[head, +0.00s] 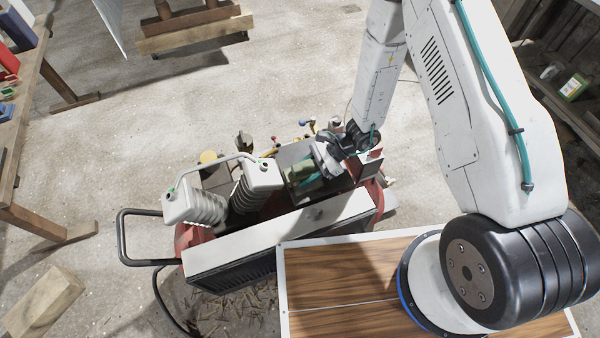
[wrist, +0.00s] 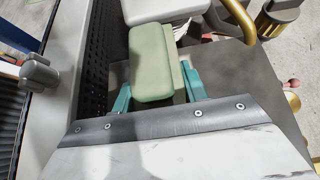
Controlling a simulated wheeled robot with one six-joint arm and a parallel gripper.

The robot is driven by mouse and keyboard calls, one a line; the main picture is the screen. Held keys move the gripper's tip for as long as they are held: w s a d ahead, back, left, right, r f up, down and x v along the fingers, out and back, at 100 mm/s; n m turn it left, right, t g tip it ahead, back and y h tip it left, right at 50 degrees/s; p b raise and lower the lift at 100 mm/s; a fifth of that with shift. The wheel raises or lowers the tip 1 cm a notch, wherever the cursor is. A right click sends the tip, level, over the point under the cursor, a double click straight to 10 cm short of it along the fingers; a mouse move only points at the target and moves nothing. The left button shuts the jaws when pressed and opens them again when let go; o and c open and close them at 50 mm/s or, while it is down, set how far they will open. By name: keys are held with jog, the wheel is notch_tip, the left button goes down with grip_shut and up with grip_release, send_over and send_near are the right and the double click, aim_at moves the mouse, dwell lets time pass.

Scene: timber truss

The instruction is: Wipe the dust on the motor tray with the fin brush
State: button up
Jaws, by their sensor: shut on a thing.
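The fin brush is a pale green block (wrist: 152,62) held between the teal fingers of my gripper (wrist: 158,88) in the wrist view. In the head view the brush (head: 300,171) is small and partly covered by my gripper (head: 311,178). My gripper is shut on it, over the machine's dark grey motor tray (head: 292,154). The tray's bare surface (wrist: 245,75) also shows to the right of the brush in the wrist view. I cannot tell whether the brush touches the tray. The brush's underside is hidden, and I cannot make out any dust.
Two white ribbed cylinders (head: 196,206) with a pipe stand left of the tray. A long pale panel (head: 280,240) runs along the machine's near side. Knobs and fittings (head: 308,124) line the far side. A wooden bench (head: 30,150) stands far left; open floor lies behind.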

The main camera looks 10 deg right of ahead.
jog(key=shift+w+d+f, duration=0.1)
jog(key=shift+w+d, duration=0.05)
jog(key=shift+d, duration=0.4)
jog(key=shift+w+d+f, duration=0.1)
jog(key=shift+d, duration=0.45)
jog(key=shift+s+a+r, duration=0.1)
jog(key=shift+s+a, duration=0.15)
jog(key=shift+a, duration=0.55)
jog(key=shift+s+a+r, duration=0.1)
jog(key=shift+s+a, duration=0.1)
jog(key=shift+a, duration=0.6)
jog(key=shift+w+d+r, duration=0.15)
jog(key=shift+w+d, duration=0.15)
jog(key=shift+d, duration=0.45)
jog(key=shift+w+d+r, duration=0.15)
jog(key=shift+w+d, duration=0.1)
jog(key=shift+d, duration=0.45)
jog(key=shift+s+a+r, duration=0.15)
jog(key=shift+s+a, duration=0.05)
jog(key=shift+a, duration=0.55)
jog(key=shift+s+a+r, duration=0.1)
jog(key=shift+s+a, duration=0.1)
jog(key=shift+a, duration=0.5)
jog(key=shift+d, duration=0.15)
